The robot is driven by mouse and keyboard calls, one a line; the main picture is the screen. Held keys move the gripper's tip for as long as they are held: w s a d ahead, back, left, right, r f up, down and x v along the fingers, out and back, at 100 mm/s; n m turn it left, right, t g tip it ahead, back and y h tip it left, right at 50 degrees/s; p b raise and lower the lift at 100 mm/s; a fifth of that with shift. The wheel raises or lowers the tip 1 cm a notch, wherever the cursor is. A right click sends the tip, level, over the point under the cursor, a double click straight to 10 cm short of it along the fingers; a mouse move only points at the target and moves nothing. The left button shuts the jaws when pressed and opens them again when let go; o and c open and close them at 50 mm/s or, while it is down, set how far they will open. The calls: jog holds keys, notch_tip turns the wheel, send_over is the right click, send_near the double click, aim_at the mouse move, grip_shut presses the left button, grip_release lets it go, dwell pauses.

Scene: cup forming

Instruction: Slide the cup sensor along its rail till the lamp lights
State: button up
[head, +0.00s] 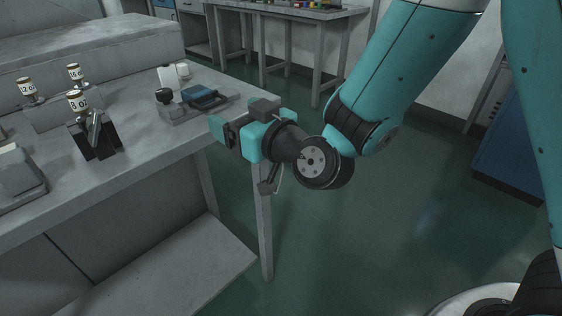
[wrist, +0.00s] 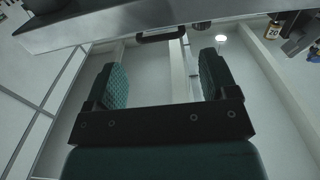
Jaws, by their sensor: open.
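Near the table's right edge stands a low grey fixture (head: 165,112). It carries a blue block (head: 198,92), a black bar-like handle (head: 212,103), a round black knob (head: 163,96) and small white pieces (head: 168,78). I cannot tell which part is the cup sensor, or pick out its rail and lamp. My gripper (head: 222,131) is just in front of and below the fixture, at the table edge, apart from it. In the wrist view my gripper (wrist: 165,78) shows two teal pads wide apart with nothing between them. A dark handle (wrist: 160,35) lies beyond the fingertips.
On the table (head: 140,140), labelled jars stand at the left, one (head: 78,103) over a black stand (head: 95,140). A grey box (head: 20,175) lies at the front left. A bright round spot (wrist: 220,38) shows in the wrist view.

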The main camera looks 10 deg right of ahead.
jog(key=b+v, duration=1)
jog(key=b, duration=0.5)
jog(key=shift+s+d, duration=0.15)
